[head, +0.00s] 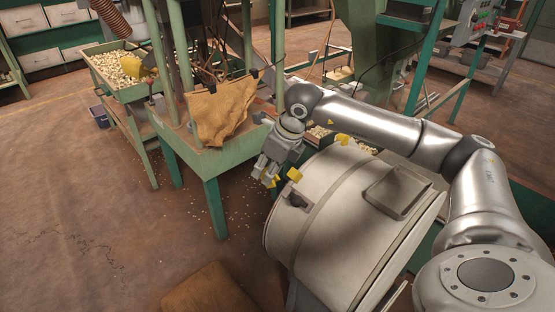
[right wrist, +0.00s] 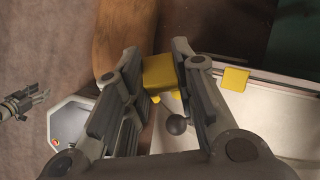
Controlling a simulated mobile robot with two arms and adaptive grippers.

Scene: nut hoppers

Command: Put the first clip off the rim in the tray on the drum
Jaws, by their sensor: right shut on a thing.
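My right gripper (head: 268,174) is at the near left end of the cream drum (head: 335,215). In the right wrist view its fingers are closed on a yellow clip (right wrist: 160,72), at the drum's edge. I cannot tell whether the clip still touches the rim. Another yellow clip (right wrist: 235,79) sits on the rim to the right, apart from the fingers. The head view also shows yellow clips (head: 294,174) (head: 342,139) along the rim. A shallow grey tray (head: 400,190) lies on top of the drum, with no clip visible in it. My left gripper (right wrist: 25,102) shows small at the left of the wrist view.
A dark round knob (right wrist: 178,124) is close to the right fingers. A green table (head: 200,158) with a tan sack (head: 222,112) stands left of the drum. A hopper tray of nuts (head: 118,68) is behind it. The floor at left is mostly clear.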

